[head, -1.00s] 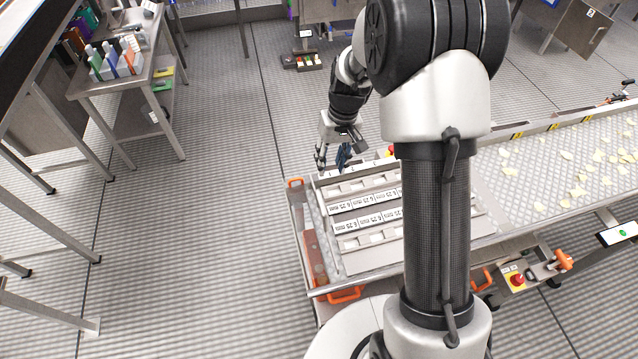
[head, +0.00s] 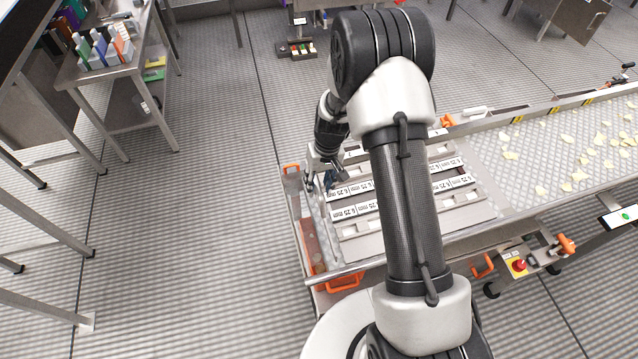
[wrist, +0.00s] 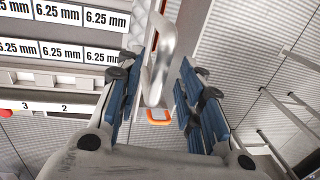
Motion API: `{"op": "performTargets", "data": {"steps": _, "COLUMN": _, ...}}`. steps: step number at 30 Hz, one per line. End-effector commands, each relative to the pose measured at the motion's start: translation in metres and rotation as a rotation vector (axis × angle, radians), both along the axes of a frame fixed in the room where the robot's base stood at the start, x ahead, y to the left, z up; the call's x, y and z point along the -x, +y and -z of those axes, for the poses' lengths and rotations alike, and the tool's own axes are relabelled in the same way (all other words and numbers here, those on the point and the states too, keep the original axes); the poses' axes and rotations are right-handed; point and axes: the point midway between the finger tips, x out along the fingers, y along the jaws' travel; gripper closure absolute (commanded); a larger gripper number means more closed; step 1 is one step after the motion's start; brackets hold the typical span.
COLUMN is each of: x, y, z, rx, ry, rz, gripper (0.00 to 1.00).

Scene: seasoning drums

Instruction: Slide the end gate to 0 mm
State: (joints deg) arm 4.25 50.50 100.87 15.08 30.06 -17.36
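My gripper (head: 321,184) is over the left end of the flat metal deck (head: 349,259) in the head view. In the wrist view my gripper (wrist: 160,68) is open, with blue pads on both fingers. A smooth pale grey, upright bar or handle (wrist: 160,55) lies between the fingers, with visible space to the right finger; contact on the left is unclear. It may belong to the end gate, but I cannot tell. No millimetre scale for the gate is readable. My arm hides part of the deck in the head view.
Strips labelled "6.25 mm" (wrist: 58,14) lie left of my gripper. Orange handles (head: 343,282) edge the deck. A conveyor with pale chips (head: 540,190) runs right. A side table (head: 100,72) with bottles stands at the back left. The floor left of the deck is clear.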

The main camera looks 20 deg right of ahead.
Motion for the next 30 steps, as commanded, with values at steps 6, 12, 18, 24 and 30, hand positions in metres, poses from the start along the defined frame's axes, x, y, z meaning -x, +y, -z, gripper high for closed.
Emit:
{"op": "performTargets", "data": {"steps": 6, "x": -0.0002, "y": 0.0001, "z": 0.0001, "rx": 0.0, "ry": 0.0, "rz": -0.001, "gripper": 0.65}}
{"op": "performTargets", "data": {"steps": 12, "x": -0.0001, "y": 0.0001, "z": -0.0001, "rx": 0.0, "ry": 0.0, "rz": -0.001, "gripper": 0.77}}
{"op": "performTargets", "data": {"steps": 18, "x": -0.0001, "y": 0.0001, "z": -0.0001, "rx": 0.0, "ry": 0.0, "rz": -0.001, "gripper": 0.91}}
{"op": "performTargets", "data": {"steps": 24, "x": -0.0001, "y": 0.0001, "z": -0.0002, "rx": 0.0, "ry": 0.0, "rz": -0.001, "gripper": 1.0}}
{"op": "performTargets", "data": {"steps": 30, "x": -0.0001, "y": 0.0001, "z": -0.0003, "rx": 0.0, "ry": 0.0, "rz": -0.001, "gripper": 1.0}}
